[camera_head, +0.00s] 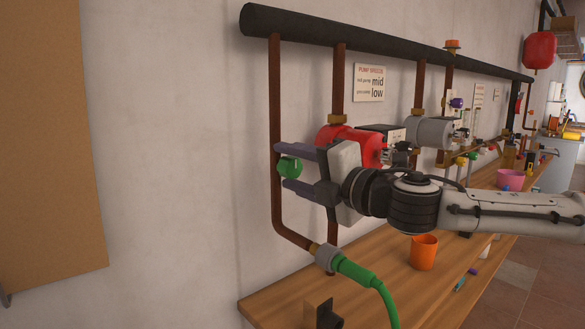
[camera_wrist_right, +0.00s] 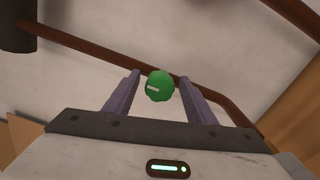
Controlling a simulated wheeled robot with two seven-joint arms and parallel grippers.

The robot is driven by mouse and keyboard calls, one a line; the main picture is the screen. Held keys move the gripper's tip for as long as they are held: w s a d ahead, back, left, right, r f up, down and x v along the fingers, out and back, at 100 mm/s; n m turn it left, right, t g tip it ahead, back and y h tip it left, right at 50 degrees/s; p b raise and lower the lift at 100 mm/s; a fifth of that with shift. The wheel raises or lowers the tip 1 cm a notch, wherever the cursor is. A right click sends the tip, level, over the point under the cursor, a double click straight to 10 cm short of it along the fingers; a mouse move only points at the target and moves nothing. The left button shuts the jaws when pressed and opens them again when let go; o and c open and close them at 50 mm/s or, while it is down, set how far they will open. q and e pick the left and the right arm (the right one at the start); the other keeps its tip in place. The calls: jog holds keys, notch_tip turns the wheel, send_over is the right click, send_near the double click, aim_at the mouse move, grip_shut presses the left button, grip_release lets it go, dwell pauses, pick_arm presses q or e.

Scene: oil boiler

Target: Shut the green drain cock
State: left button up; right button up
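The green drain cock (camera_head: 290,167) is a round green knob on the copper pipe at the left end of the pipework. My right gripper (camera_head: 282,167) comes in from the right, its two fingers open, one above and one below the knob. In the right wrist view the green knob (camera_wrist_right: 160,86) shows between the two finger tips (camera_wrist_right: 158,80), with a gap on each side. A pale mark runs across the knob's face. I cannot tell how deep the knob sits between the fingers. My left gripper is not in view.
A red pump (camera_head: 362,146) stands just behind my right gripper. A green hose (camera_head: 357,270) joins the pipe bottom below. An orange cup (camera_head: 423,252) and a small dark block (camera_head: 324,314) are on the wooden bench (camera_head: 285,290). The wall at left is clear beside a brown board (camera_head: 50,140).

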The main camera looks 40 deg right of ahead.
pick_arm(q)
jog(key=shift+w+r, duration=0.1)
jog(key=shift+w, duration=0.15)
pick_arm(e)
jog(key=shift+s+a, duration=0.1)
jog(key=shift+s, duration=0.7)
jog(key=shift+s+d+r+p, duration=0.15)
jog(key=shift+s+d+p, duration=0.05)
jog(key=shift+s+p, duration=0.4)
jog(key=shift+s+d+r+p, duration=0.1)
jog(key=shift+s+d+p, duration=0.05)
jog(key=shift+s+p, duration=0.8)
jog(key=shift+p, duration=0.1)
jog(key=shift+s+p, duration=0.4)
jog(key=shift+p, duration=0.05)
pick_arm(q)
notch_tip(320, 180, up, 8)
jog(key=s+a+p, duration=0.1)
jog(key=p, duration=0.6)
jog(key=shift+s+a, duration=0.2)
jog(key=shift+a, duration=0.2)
pick_arm(e)
send_near(296, 166)
jog(key=shift+w+a+f, duration=0.1)
jog(key=shift+w+f, duration=0.05)
jog(key=shift+w, duration=0.2)
